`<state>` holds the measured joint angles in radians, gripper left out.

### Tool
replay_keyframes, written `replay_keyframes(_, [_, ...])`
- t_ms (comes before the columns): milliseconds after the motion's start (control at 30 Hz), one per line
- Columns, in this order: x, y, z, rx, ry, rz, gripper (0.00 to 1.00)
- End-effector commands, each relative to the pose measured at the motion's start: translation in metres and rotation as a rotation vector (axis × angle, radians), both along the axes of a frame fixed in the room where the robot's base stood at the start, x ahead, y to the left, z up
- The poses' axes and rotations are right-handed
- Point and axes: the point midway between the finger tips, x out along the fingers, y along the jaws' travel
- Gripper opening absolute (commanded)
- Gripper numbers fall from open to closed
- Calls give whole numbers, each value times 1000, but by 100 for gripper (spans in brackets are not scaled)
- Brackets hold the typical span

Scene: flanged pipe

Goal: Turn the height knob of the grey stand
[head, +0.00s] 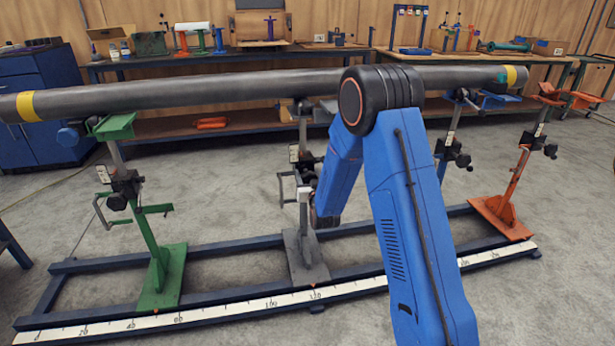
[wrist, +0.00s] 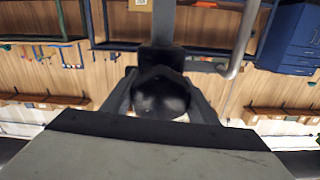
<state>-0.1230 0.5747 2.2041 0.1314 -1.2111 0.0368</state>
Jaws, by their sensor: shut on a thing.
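The grey stand (head: 305,258) stands on the blue rail frame near the middle of the head view, partly behind my arm. Its post (wrist: 163,20) and grey crank handle (wrist: 240,42) show in the wrist view. The height knob (wrist: 160,98) is a dark, round knob in the middle of the wrist view. My gripper (wrist: 160,88) is shut on it, with one finger on each side. In the head view my arm and wrist cover most of the gripper and the knob, so the grip itself is not clear there.
A long grey pipe (head: 230,88) with yellow bands crosses above the stands. A green stand (head: 165,265) is at left and an orange stand (head: 505,212) at right. A scale strip (head: 225,312) runs along the front rail. The concrete floor in front is clear.

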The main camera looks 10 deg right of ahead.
Motion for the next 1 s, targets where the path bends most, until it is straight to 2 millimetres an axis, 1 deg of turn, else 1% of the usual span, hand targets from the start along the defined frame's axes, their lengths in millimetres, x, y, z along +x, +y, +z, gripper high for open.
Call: replay_keyframes(1000, [0, -2, -2, 964, 1, -1, 31])
